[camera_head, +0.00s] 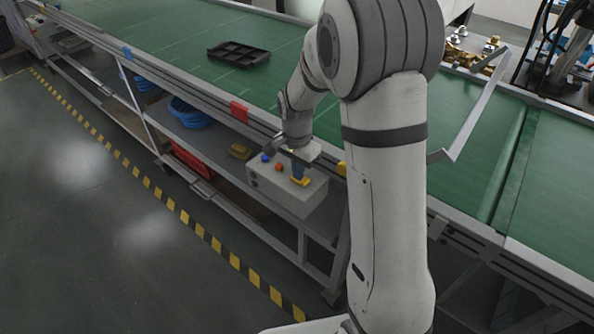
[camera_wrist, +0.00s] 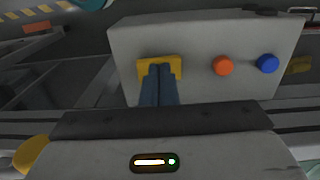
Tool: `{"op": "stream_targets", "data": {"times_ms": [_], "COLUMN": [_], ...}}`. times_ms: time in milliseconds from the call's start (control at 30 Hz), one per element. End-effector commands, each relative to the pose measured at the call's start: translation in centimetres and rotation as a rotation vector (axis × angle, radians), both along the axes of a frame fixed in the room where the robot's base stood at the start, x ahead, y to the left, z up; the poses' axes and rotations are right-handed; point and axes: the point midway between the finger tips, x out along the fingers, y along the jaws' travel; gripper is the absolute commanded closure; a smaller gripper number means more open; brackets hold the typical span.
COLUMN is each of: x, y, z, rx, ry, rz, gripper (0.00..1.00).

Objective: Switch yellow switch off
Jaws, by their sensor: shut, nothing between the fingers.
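The yellow switch (camera_wrist: 174,69) sits on the face of a grey control box (camera_wrist: 200,35). In the wrist view the tips of my gripper (camera_wrist: 158,70) are together, right in front of the switch and overlapping its middle. I cannot tell whether they touch it. The switch's position is partly hidden by the fingers. In the head view the yellow switch (camera_head: 300,181) shows on top of the grey box (camera_head: 290,197), with my gripper (camera_head: 298,176) pointing down at it. An orange button (camera_wrist: 223,66) and a blue button (camera_wrist: 267,63) lie to its right in the wrist view.
The box stands on a lower shelf under the green conveyor (camera_head: 180,45), whose metal edge runs close by my arm. A black tray (camera_head: 238,54) lies on the conveyor. Blue baskets (camera_head: 190,112) sit farther along the shelf. The floor at left is open beyond a striped line.

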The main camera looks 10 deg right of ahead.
Motion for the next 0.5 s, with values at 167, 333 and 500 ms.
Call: {"op": "stream_targets", "data": {"times_ms": [167, 333, 500], "x": [-0.1, 0.1, 0.1], "y": [-0.1, 0.0, 0.0], "z": [4.0, 7.5, 11.0], "rx": [-0.001, 0.0, 0.0], "ry": [-0.007, -0.012, -0.011], "rz": [0.0, 0.001, 0.001], "gripper": [1.0, 1.0, 1.0]}}
